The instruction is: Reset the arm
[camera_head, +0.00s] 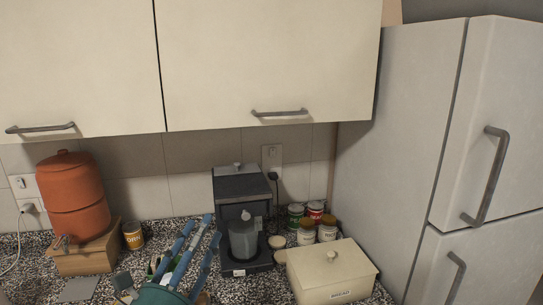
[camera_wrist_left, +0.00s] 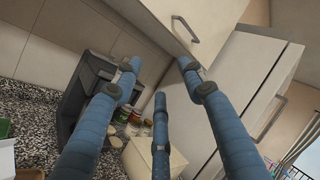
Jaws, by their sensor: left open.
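My left gripper (camera_head: 200,232) is at the bottom of the head view, in front of the counter. Its blue fingers point up and away toward the coffee machine. In the left wrist view my left gripper (camera_wrist_left: 158,78) has its fingers spread apart, with nothing between them. My right gripper is not in either view.
A dark coffee machine (camera_head: 243,188) stands behind the fingers. A cream box (camera_head: 325,273) and several small cans (camera_head: 306,236) are to its right. An orange dispenser (camera_head: 73,195) stands at left. Cream cupboards (camera_head: 260,60) hang above; a white fridge (camera_head: 405,130) borders the right.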

